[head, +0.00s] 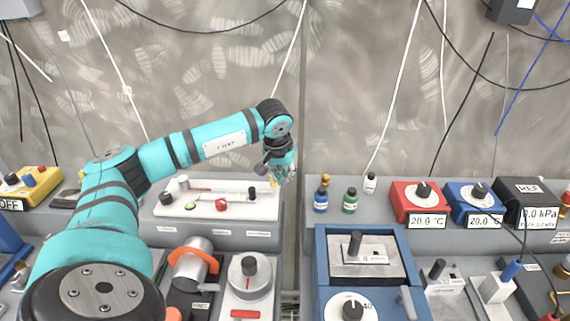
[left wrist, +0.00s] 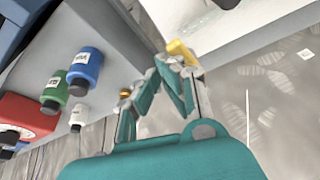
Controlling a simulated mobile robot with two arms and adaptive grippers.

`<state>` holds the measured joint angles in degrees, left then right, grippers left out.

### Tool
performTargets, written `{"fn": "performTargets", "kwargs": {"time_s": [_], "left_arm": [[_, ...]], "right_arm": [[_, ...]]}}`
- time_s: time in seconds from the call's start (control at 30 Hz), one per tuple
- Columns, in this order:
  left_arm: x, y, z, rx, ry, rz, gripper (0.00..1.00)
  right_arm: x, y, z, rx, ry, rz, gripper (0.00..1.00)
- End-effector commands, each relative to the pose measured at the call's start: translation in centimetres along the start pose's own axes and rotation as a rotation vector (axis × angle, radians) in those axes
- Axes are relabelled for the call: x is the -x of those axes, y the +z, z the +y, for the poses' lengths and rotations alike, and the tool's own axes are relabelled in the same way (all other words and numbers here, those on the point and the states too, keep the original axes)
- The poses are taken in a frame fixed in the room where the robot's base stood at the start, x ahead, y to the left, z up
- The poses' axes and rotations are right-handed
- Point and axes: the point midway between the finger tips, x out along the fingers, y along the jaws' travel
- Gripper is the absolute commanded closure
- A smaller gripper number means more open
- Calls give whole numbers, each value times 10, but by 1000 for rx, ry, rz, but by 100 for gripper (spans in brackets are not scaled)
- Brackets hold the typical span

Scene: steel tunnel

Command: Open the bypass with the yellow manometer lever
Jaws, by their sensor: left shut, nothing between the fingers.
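A small yellow lever (head: 273,181) sits at the right end of a white panel (head: 180,207) on the back shelf. In the left wrist view the yellow lever (left wrist: 180,50) shows beside the white panel's edge. My left gripper (head: 284,176) is shut and empty, pointing down close to the lever. In the left wrist view its teal fingers (left wrist: 172,66) come together right by the lever; I cannot tell whether they touch it. The gripper partly hides the lever in the head view. My right gripper is not in view.
The white panel carries black knobs and a red knob (head: 221,205). A blue bottle (head: 321,202) and a green bottle (head: 350,203) stand right of the gripper. Red (head: 412,207) and blue (head: 463,196) boxes stand further right. Cables hang along the steel wall behind.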

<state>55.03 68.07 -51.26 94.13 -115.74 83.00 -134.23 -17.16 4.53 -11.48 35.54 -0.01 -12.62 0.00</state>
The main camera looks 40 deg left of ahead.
Motion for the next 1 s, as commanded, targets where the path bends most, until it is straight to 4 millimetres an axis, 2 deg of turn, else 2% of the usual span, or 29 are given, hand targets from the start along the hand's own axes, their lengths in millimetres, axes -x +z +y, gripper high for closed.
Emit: {"fn": "performTargets", "kwargs": {"time_s": [0.4, 1.0], "left_arm": [[2, 6, -5, -109, 38, 1, 100], [2, 7, -5, -128, 43, -1, 100]], "right_arm": [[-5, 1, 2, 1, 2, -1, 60], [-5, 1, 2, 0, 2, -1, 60]]}}
